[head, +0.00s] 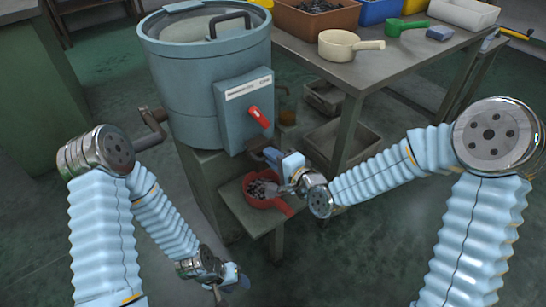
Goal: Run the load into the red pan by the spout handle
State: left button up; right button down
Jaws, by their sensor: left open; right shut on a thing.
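A blue-grey drum machine (205,85) stands left of centre, with a box on its front carrying a red lever (259,117). The red pan (252,202) sits on a low stand below the spout, and several small grey pieces lie in it. Its red handle points to the lower right. My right gripper (275,160) is at the spout, just above the pan, and is shut on what appears to be the spout handle. The gripper hides most of that handle. My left gripper (230,290) is open and empty, low in front of the machine, apart from the pan.
A grey table (375,72) at the back right bears a cream saucepan (338,46), a green scoop (396,27) and several bins. Grey trays (340,140) sit below it. A crank (150,130) sticks out at the machine's left. The floor in front is clear.

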aim_at(262, 148)
jog(key=b+x, duration=0.1)
jog(key=x, duration=0.2)
jog(key=shift+w+a+r+b, duration=0.15)
jog(key=shift+w+a+b, duration=0.15)
jog(key=shift+w+b, duration=0.1)
jog(key=shift+r, duration=0.2)
jog(key=c, duration=1.2)
grip_release()
jog(key=shift+w+a, duration=0.1)
